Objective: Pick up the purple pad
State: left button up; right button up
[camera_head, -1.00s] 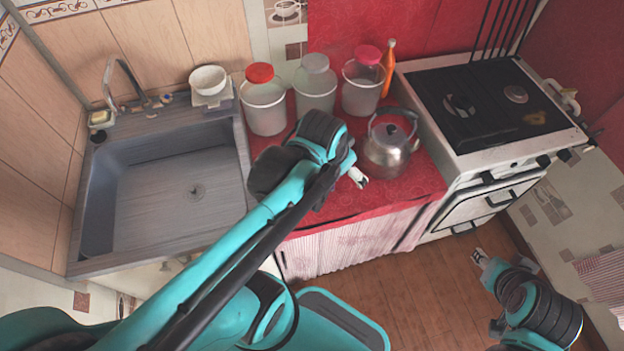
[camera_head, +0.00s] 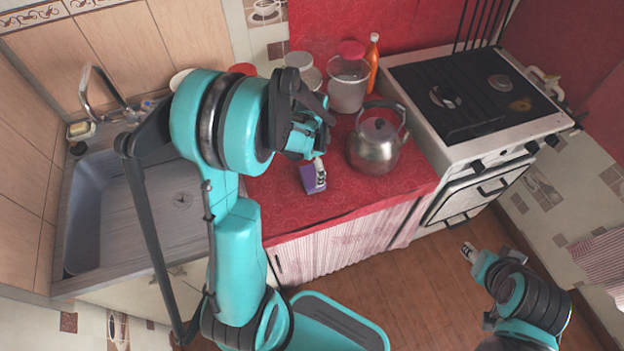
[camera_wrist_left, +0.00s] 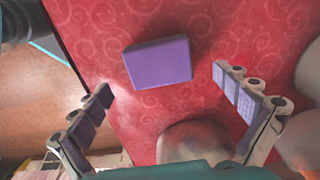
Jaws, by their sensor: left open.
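The purple pad (camera_head: 309,180) lies on the red patterned cloth of the counter, in front of the jars and left of the kettle. In the left wrist view the pad (camera_wrist_left: 159,63) is a purple block, lying flat, beyond and between the spread fingers. My left gripper (camera_wrist_left: 165,112) is open and empty; the pad touches neither finger there. In the head view my left gripper (camera_head: 318,172) is over the pad and hides part of it. My right gripper (camera_head: 468,250) is low at the right over the wooden floor, far from the pad; its fingers are too small to judge.
A metal kettle (camera_head: 374,147) stands close to the right of the pad. Behind are glass jars, one with a pink lid (camera_head: 349,82), and an orange bottle (camera_head: 372,62). The stove (camera_head: 470,95) is right, the grey sink (camera_head: 130,215) left. The counter's front edge is near.

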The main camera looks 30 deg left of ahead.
aim_at(312, 176)
pick_arm(q)
notch_tip(312, 176, down, 4)
jog(key=shift+s+b, duration=0.1)
jog(key=shift+b, duration=0.95)
jog(key=shift+f, duration=0.45)
jog(key=shift+r, duration=0.1)
jog(key=shift+c, duration=0.6)
jog(key=c, duration=0.8)
jog(key=shift+r, duration=0.15)
jog(key=r, duration=0.1)
jog(key=r+p, duration=0.1)
jog(key=r, duration=0.1)
jog(key=r+p, duration=0.1)
jog(key=shift+d+r, duration=0.25)
jog(key=shift+r, duration=0.05)
jog(key=w+d+r+p, duration=0.1)
jog(key=w+d+r, duration=0.1)
jog(key=d, duration=0.1)
jog(key=w+d+r+p, duration=0.1)
jog(key=w+d+r, duration=0.1)
jog(key=d, duration=0.1)
jog(key=w+d+r+p, duration=0.1)
jog(key=w+d+r, duration=0.1)
jog(key=w+d, duration=0.1)
jog(key=shift+p, duration=0.3)
